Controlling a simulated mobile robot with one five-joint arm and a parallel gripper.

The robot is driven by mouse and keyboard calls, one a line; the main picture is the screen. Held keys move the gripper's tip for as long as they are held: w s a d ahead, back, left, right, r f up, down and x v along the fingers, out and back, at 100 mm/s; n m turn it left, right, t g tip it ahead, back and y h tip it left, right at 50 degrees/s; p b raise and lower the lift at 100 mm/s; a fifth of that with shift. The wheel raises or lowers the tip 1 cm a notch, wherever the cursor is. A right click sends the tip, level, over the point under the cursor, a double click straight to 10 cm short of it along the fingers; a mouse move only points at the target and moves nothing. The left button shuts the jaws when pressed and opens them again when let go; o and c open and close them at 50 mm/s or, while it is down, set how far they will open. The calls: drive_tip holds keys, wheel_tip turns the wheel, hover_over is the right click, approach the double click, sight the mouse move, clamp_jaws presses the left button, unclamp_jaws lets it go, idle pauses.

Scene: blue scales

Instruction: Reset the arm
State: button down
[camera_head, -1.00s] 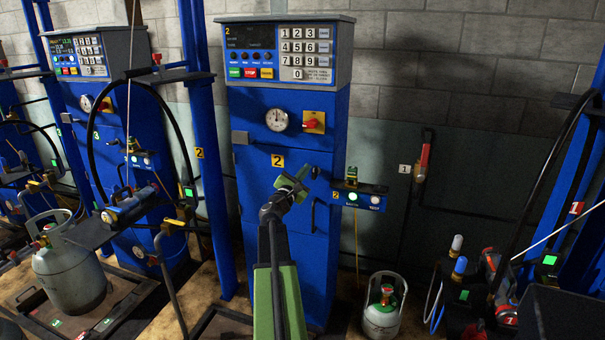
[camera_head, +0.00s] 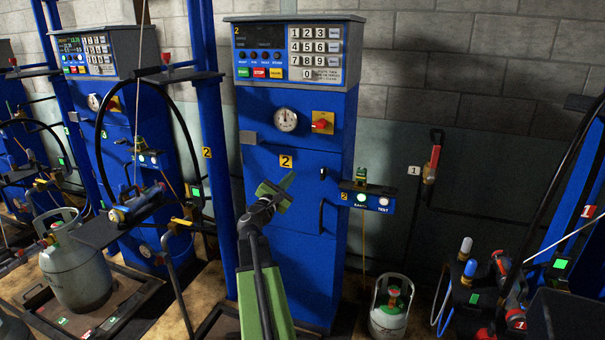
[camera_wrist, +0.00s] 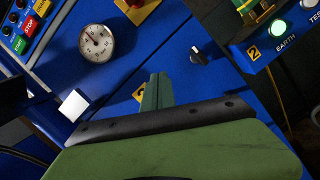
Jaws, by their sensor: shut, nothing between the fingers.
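My green arm with its dark wrist stands in the lower middle of the head view. My gripper (camera_head: 284,186) is at its end, in front of the blue scale cabinet (camera_head: 300,220) marked 2. The fingers are together and empty, pointing up and to the right. In the wrist view my gripper (camera_wrist: 158,82) shows as two green fingers pressed together, covering part of the yellow 2 label. The fingers look apart from the cabinet, though the gap is hard to judge.
The cabinet carries a keypad (camera_head: 315,53), a gauge (camera_head: 286,119) and a red-and-yellow switch (camera_head: 322,122). A small gas cylinder (camera_head: 388,315) stands at lower right, a larger one (camera_head: 75,270) at left on a platform. A blue post (camera_head: 213,150) rises left of my arm. Hoses hang at both sides.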

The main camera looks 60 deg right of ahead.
drive_tip(key=shift+r+v, duration=0.2)
drive_tip(key=shift+v, duration=0.85)
drive_tip(key=shift+w, duration=0.1)
